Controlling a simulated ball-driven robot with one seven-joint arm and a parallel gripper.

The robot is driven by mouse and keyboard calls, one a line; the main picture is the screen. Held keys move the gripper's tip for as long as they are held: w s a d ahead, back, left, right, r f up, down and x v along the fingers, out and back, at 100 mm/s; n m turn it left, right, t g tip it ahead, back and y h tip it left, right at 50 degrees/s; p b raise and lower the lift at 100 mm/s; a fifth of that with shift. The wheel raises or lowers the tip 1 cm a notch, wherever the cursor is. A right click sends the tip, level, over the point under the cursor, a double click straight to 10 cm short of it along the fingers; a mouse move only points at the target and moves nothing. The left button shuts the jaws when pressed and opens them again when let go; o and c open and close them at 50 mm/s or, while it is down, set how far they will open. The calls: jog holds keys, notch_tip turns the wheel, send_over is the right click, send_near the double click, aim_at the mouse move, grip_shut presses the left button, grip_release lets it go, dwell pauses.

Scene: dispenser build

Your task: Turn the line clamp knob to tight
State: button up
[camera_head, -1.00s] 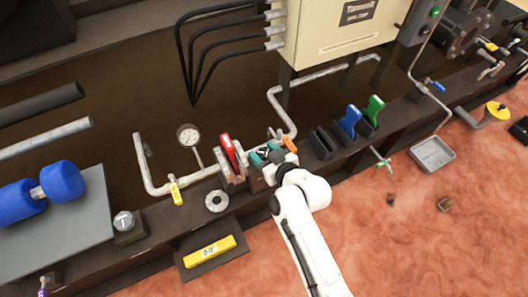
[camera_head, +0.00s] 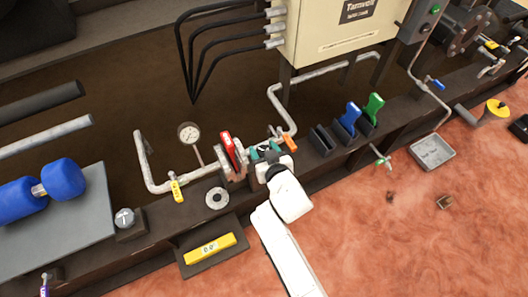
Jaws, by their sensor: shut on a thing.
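My gripper (camera_head: 266,151), white with teal finger pads, is at the pipe run on the dark bench rail, just right of the red lever (camera_head: 229,148). It is shut on a small dark piece between the pads, which I take to be the line clamp knob (camera_head: 264,148). The knob is mostly hidden by the fingers and wrist, so its markings and how far it is turned cannot be read. An orange part (camera_head: 291,145) shows just right of the fingers.
A pressure gauge (camera_head: 189,133), a yellow-handled valve (camera_head: 177,191) and a metal ring (camera_head: 217,198) are to the left. Blue (camera_head: 346,119) and green (camera_head: 372,107) handles stand to the right. A yellow level (camera_head: 209,249) lies on a dark tray in front.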

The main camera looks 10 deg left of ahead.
jog(key=shift+d, duration=0.2)
jog(key=o, duration=0.9)
jog(key=shift+a, duration=0.1)
jog(key=shift+o, duration=0.2)
jog(key=shift+s, duration=0.1)
jog(key=p+v, duration=0.3)
jog(key=v, duration=0.7)
jog(key=shift+s+p, duration=0.35)
jog(key=shift+p, duration=0.05)
jog(key=shift+r, duration=0.1)
